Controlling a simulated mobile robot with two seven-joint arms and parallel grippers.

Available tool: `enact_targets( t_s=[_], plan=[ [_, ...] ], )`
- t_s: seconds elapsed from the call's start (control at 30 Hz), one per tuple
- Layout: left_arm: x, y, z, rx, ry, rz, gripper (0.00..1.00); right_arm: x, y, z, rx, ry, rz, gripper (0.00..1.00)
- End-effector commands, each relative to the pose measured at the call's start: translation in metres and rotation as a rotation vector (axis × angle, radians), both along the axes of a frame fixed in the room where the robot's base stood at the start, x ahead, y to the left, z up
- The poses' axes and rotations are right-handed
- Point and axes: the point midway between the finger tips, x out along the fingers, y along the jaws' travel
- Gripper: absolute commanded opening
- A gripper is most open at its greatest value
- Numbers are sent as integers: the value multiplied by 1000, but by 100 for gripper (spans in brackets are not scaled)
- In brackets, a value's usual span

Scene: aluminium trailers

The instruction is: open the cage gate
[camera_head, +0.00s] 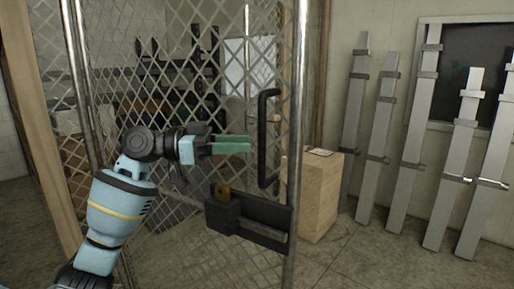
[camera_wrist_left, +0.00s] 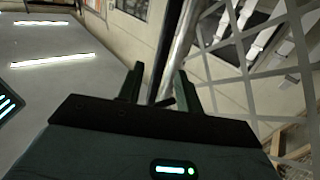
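The cage gate (camera_head: 215,75) is a wire-mesh panel with a round metal post (camera_head: 296,110) along its right side. Its tall black handle (camera_head: 263,140) stands upright just left of that post. A black latch box (camera_head: 262,218) with a brass-coloured knob sits below the handle. My left gripper (camera_head: 248,145) has green fingers pointing right, at the handle's mid height and close to it. In the left wrist view the fingers (camera_wrist_left: 158,90) are apart, with the dark handle bar (camera_wrist_left: 172,40) showing between them. I cannot tell whether they touch it. My right gripper is not in view.
A wooden box (camera_head: 318,195) stands on the floor right of the gate post. Several metal rails (camera_head: 412,130) lean on the wall at the right. Shelving and dark items show behind the mesh. Some tiled floor (camera_head: 365,255) in front of the rails is clear.

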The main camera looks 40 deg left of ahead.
Motion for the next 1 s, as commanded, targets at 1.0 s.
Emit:
enact_targets(
  t_s=[1.0],
  plan=[
    [-7,12,-20,-30,65,29,36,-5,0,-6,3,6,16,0]
  ],
)
